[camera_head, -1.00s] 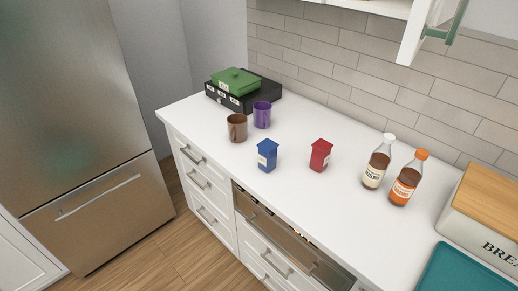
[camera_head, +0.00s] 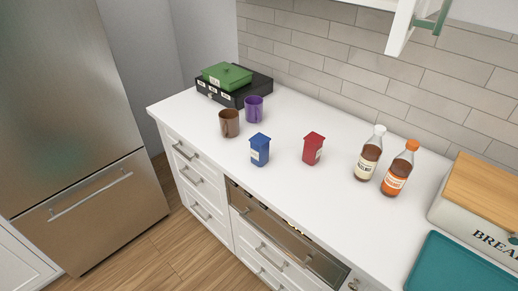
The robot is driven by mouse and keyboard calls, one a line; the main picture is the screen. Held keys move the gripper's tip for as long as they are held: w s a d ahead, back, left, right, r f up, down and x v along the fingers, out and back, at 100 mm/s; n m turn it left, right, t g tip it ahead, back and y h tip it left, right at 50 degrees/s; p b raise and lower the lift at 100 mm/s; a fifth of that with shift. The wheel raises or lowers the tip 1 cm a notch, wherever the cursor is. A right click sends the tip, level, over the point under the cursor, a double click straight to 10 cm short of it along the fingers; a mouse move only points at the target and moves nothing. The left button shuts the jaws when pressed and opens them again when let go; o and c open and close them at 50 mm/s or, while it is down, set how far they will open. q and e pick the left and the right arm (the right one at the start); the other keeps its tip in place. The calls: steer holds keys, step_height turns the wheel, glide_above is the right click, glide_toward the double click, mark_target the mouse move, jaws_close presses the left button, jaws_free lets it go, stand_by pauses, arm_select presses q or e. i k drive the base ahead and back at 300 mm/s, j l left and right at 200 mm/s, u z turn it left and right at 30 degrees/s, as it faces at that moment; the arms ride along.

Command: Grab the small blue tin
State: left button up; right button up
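The small blue tin (camera_head: 260,150) stands upright on the white counter (camera_head: 215,165), near its front edge. It has a pale label on its front. A similar red tin (camera_head: 313,148) stands to its right with a clear gap between them. Neither of my grippers shows in the head view.
A brown mug (camera_head: 229,123) and a purple mug (camera_head: 254,109) stand left of the blue tin. A black drawer box (camera_head: 252,92) bears a green box (camera_head: 226,76). Two syrup bottles (camera_head: 369,155) (camera_head: 399,169), a bread box (camera_head: 470,225) and a teal tray (camera_head: 455,268) are right.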

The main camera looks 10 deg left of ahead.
mark_target(260, 144)
steer(key=i+j+z, duration=0.1)
steer(key=j, duration=0.35)
steer(key=i+j, duration=0.2)
steer(key=j, duration=0.3)
steer(key=i+j+z, duration=0.15)
steer(key=j, duration=0.3)
steer(key=i+j+z, duration=0.1)
steer(key=j, duration=0.4)
